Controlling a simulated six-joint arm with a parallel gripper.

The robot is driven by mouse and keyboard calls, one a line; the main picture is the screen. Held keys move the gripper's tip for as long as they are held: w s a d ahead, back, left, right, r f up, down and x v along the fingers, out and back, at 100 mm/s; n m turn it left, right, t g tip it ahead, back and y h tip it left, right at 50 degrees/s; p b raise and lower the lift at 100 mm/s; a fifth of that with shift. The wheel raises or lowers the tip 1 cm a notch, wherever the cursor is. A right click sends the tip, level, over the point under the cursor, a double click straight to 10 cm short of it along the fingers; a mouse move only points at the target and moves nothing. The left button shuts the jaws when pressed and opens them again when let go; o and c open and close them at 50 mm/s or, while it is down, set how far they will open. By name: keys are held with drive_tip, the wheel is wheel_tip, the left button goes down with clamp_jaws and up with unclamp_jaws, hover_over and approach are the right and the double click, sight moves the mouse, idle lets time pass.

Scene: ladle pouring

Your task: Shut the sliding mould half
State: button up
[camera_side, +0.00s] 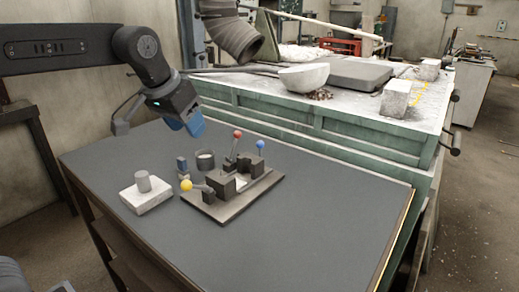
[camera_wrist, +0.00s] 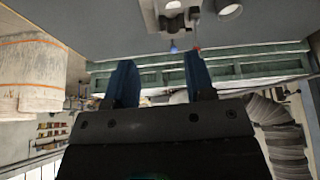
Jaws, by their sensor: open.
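The mould (camera_side: 224,186) is a set of dark blocks on a flat base plate (camera_side: 232,208) on the dark table. A pale gap (camera_side: 241,182) shows between its blocks; I cannot tell for sure which block is the sliding half. Levers with a red knob (camera_side: 237,134), a blue knob (camera_side: 260,145) and a yellow knob (camera_side: 186,185) stand around it. My gripper (camera_side: 194,128) is above and behind the mould, to its left, apart from it. In the wrist view my gripper (camera_wrist: 158,60) has its blue fingers apart with nothing between them. The mould (camera_wrist: 175,12) is cut off at the top there.
A pale block with a cylinder (camera_side: 147,196) is at the left. A green bench (camera_side: 330,128) with a pale bowl (camera_side: 304,77) borders the back. The table's right is clear.

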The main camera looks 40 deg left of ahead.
drive_tip(key=w+a, duration=0.1)
drive_tip(key=w, duration=1.2)
drive_tip(key=n, duration=0.1)
approach(259, 143)
drive_tip(key=shift+g, duration=0.3)
drive_tip(key=x, duration=1.2)
drive_tip(key=shift+w+a, duration=0.1)
drive_tip(key=shift+w, duration=0.2)
drive_tip(key=shift+c, duration=0.3)
clamp_jaws()
